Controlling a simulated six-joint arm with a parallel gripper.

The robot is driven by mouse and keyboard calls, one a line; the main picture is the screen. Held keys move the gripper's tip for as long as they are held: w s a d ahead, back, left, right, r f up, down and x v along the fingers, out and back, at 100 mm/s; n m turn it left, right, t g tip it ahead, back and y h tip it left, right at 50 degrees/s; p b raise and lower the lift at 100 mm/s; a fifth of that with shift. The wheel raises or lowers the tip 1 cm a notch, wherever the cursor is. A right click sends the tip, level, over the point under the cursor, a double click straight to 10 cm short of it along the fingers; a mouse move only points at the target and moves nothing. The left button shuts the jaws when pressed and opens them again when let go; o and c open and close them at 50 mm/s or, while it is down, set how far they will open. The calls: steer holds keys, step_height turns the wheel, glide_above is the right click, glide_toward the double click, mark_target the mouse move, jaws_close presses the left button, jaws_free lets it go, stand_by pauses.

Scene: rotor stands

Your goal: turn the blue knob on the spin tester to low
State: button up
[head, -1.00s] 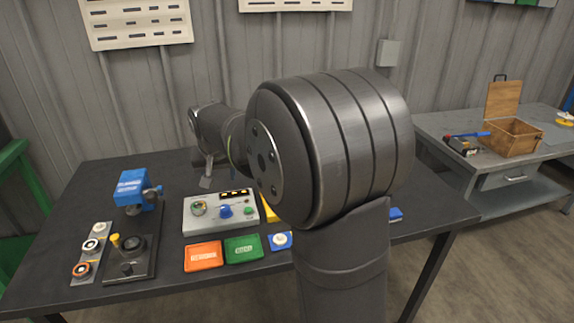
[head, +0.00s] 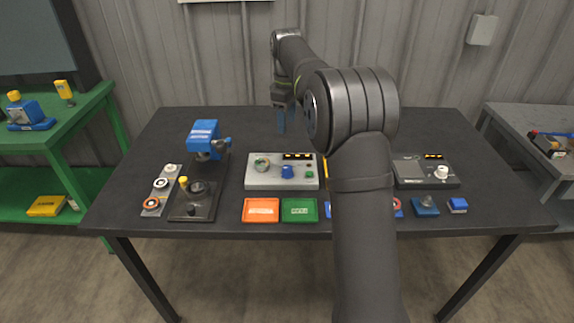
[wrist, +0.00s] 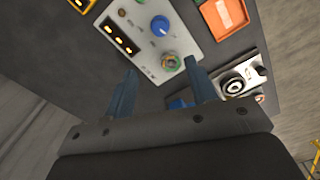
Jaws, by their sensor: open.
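The spin tester is a pale grey box (head: 256,182) at the middle of the dark table, with a dial, a dark panel of lit yellow marks and a small green button. Its blue knob (head: 287,172) sits on the top face, right of the dial; the wrist view also shows the blue knob (wrist: 160,25) near the top. I cannot read the knob's setting. My gripper (head: 281,120) hangs above and behind the tester. In the wrist view the two fingers of my gripper (wrist: 160,84) are apart with nothing between them, clear of the knob.
Orange (head: 261,210) and green (head: 299,210) trays lie in front of the tester. A blue-headed stand (head: 203,135) is at left. A dark box with a white knob (head: 441,172) is at right. My arm hides part of the table between. The back left tabletop is clear.

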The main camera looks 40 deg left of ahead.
mark_target(287, 167)
step_height(287, 167, down, 17)
steer(key=shift+f, duration=0.1)
stand_by(0.3)
steer(key=shift+c, duration=0.4)
steer(key=c, duration=0.9)
steer(key=shift+m, duration=0.3)
steer(key=m, duration=1.3)
steer(key=shift+w, duration=0.1)
